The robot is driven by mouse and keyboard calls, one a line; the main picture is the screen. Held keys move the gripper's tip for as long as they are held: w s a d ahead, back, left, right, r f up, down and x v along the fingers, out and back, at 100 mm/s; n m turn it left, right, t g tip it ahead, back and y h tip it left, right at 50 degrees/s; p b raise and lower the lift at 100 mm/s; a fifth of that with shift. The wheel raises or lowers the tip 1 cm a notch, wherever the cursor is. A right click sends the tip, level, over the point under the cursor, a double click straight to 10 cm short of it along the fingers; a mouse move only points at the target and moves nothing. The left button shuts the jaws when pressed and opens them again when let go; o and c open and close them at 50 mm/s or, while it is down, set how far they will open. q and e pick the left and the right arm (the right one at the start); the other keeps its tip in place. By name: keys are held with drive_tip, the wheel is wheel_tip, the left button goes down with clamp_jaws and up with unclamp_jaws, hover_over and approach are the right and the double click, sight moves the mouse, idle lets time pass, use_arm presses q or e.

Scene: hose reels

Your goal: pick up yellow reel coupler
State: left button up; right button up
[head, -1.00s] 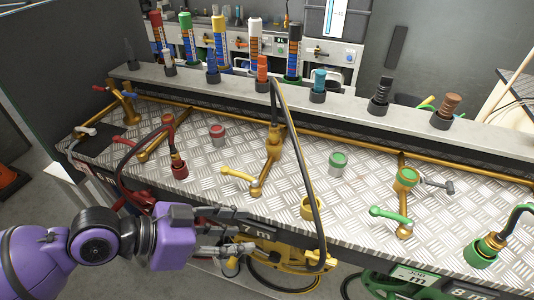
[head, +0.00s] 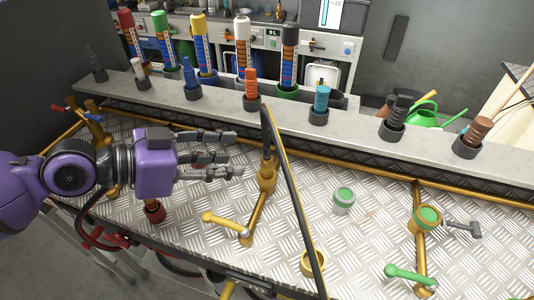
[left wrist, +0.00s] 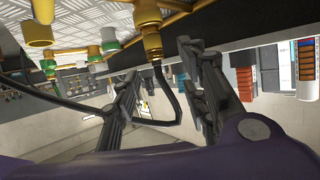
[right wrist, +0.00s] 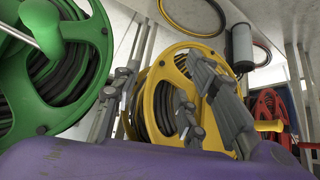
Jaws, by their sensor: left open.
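The left wrist view shows the coupler between and beyond the fingers. My right gripper (right wrist: 163,85) is open below the bench, near a yellow reel.
The black hose (head: 291,200) crosses the bench front. A yellow lever (head: 222,223), a yellow ring (head: 313,262) and a green-topped cap (head: 343,200) are nearby. A raised shelf (head: 290,113) with colored plugs runs behind. A green reel (right wrist: 60,60) stands left in the right wrist view.

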sight(264, 159)
use_arm(q)
drive_tip(key=x, duration=0.2)
drive_tip(key=p+x, duration=0.1)
drive_tip(key=x, duration=0.1)
drive_tip(key=p+x, duration=0.1)
drive_tip(key=x, duration=0.1)
drive_tip(key=shift+s+d+r, duration=0.15)
drive_tip(key=shift+s+d, duration=0.1)
drive_tip(key=shift+s, duration=0.1)
drive_tip(key=shift+w+d, duration=0.15)
drive_tip(key=shift+d, duration=0.2)
use_arm(e)
wheel_tip(264, 159, up, 2)
drive_tip(key=shift+s+d+r, duration=0.1)
use_arm(q)
clamp_jaws()
use_arm(e)
drive_tip(key=shift+s+f, duration=0.2)
drive_tip(key=shift+s, duration=0.35)
